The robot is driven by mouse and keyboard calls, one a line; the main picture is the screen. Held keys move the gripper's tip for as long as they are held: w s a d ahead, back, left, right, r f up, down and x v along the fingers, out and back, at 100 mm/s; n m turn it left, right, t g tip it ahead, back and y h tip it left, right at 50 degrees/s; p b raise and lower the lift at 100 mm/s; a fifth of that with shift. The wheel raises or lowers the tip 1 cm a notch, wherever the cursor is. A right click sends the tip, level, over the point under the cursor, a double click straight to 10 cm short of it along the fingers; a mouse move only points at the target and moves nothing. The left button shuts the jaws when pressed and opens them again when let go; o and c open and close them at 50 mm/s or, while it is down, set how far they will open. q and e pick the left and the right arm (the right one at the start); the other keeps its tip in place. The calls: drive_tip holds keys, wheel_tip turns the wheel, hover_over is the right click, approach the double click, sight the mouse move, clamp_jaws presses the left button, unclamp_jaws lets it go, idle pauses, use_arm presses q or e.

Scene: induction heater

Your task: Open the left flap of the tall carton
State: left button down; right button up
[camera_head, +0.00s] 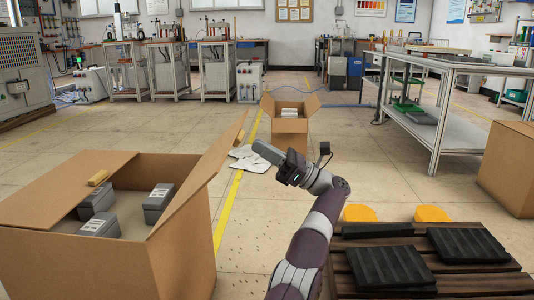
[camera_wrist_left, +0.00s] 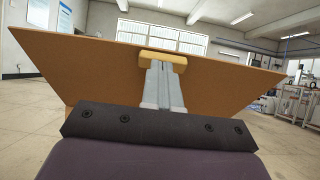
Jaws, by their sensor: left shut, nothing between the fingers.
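The large brown carton (camera_head: 90,265) stands at the near left. Its left flap (camera_head: 55,185) lies flat over part of the opening, with a small tan tab (camera_head: 98,178) at its inner edge. Its right flap (camera_head: 205,168) is raised and leans outward. My left gripper (camera_head: 262,150) is shut and empty, to the right of the raised flap and pointing at it. In the left wrist view, the shut grey fingers (camera_wrist_left: 162,88) point at a brown flap panel (camera_wrist_left: 90,75) with a yellowish tab (camera_wrist_left: 163,60) at their tips; contact is unclear. My right gripper is not in view.
Several grey boxes (camera_head: 98,204) sit inside the carton. A smaller open carton (camera_head: 289,128) stands farther back. A pallet (camera_head: 440,285) with black slabs (camera_head: 468,245) lies at the lower right, and another carton (camera_head: 508,168) is at the right edge. The floor between is mostly clear.

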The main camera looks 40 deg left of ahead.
use_arm(q)
drive_tip(key=shift+w+d, duration=0.1)
drive_tip(key=shift+d, duration=0.2)
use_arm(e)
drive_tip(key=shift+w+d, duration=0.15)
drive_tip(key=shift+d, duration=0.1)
